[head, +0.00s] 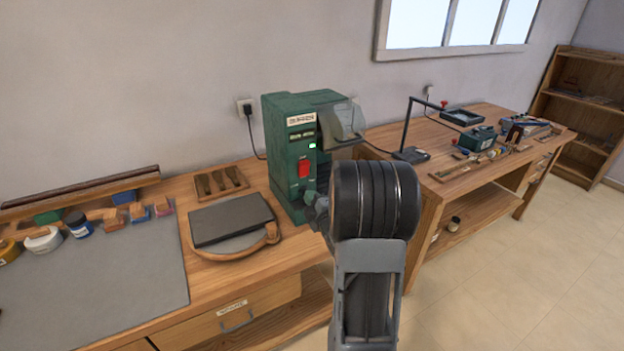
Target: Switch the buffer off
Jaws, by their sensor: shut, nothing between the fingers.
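The buffer (290,151) is a green box-shaped machine with a clear shield (343,121) at its upper right. It stands at the right end of the near workbench. A red switch (304,169) is on its front panel, and a small pale light (312,145) sits above it. I cannot tell the switch's position. My gripper (311,198) is small in view, just below and slightly right of the switch, close to the buffer's front. It is shut and empty. My dark arm link hides part of the gripper and the buffer's lower right; contact cannot be told.
A power cord runs to a wall socket (245,106). Another bench (480,138) with tools stands to the right, with open floor before it.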

